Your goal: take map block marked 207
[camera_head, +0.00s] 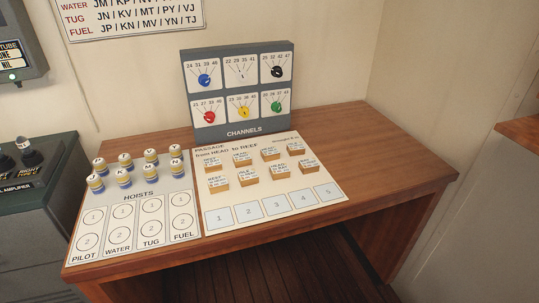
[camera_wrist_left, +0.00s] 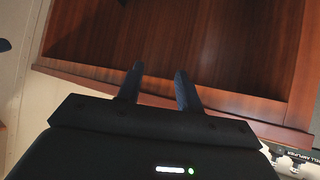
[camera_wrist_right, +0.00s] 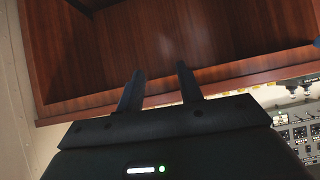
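Several small wooden map blocks with white printed tops stand in two rows on the passage sheet (camera_head: 240,202) in the head view. One of them is the front-left block (camera_head: 217,184). Their print is too small to read, so I cannot tell which one is marked 207. My left gripper (camera_wrist_left: 158,72) shows in the left wrist view with its fingers apart and nothing between them. My right gripper (camera_wrist_right: 160,70) shows in the right wrist view, also apart and empty. Neither gripper is in the head view, and neither wrist view shows the blocks.
The wooden desk (camera_head: 385,150) has free room right of the sheet. The channels panel (camera_head: 240,88) with coloured knobs stands behind the blocks. The hoists sheet (camera_head: 135,222) with several labelled cylinders lies to the left. Number slots line the passage sheet's front edge.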

